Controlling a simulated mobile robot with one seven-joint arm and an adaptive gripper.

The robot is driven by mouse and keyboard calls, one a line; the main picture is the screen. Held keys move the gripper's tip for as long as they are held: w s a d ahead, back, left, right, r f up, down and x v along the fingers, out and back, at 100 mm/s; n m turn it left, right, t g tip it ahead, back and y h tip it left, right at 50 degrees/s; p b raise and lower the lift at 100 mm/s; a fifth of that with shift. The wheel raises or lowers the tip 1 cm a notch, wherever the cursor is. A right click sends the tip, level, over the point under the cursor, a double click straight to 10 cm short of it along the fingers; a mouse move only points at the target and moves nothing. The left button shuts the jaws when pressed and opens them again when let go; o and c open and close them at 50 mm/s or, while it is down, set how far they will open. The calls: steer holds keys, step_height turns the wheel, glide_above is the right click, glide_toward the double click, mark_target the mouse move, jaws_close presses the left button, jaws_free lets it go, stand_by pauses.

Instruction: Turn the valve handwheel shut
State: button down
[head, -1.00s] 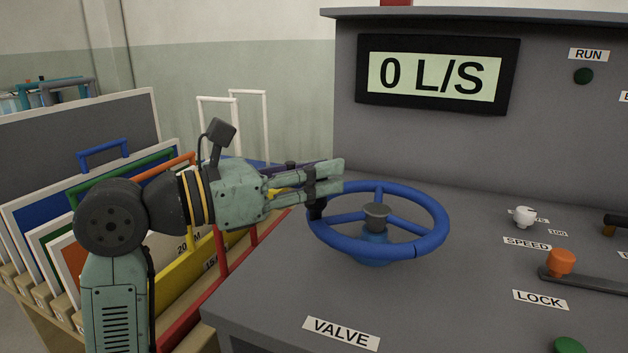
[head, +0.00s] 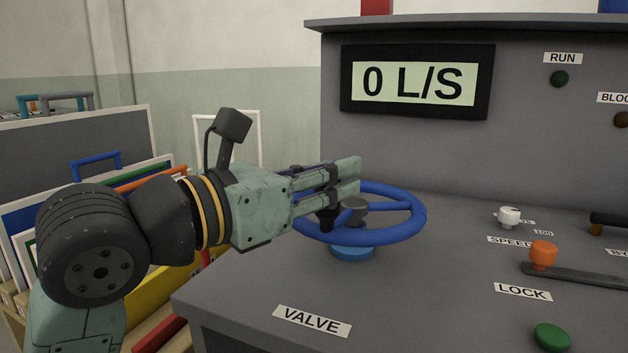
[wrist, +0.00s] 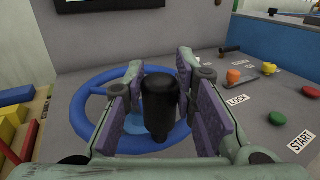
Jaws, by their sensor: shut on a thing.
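The blue valve handwheel (head: 415,228) sits on the grey console above the VALVE label (head: 312,321). Its dark grey hub shows just past my fingers. My gripper (head: 348,178) reaches in from the left over the wheel's left part and hides some of the rim. In the wrist view, the wheel (wrist: 84,112) lies below my gripper (wrist: 160,70), with an upright black knob (wrist: 160,103) between the two padded fingers. My gripper is shut on this knob. The knob's foot on the rim is hard to see. The display (head: 415,82) reads 0 L/S.
Right of the wheel are a white speed knob (head: 508,216), an orange-knobbed lock lever (head: 543,254) and a green button (head: 552,337). Framed panels with coloured handles (head: 96,160) stand at the left. Bare console top lies in front of the wheel.

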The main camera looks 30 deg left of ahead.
steer(key=shift+w+d, duration=0.1)
steer(key=shift+d, duration=0.4)
steer(key=c, duration=1.3)
jaws_free()
steer(key=v, duration=1.2)
steer(key=shift+d, duration=0.1)
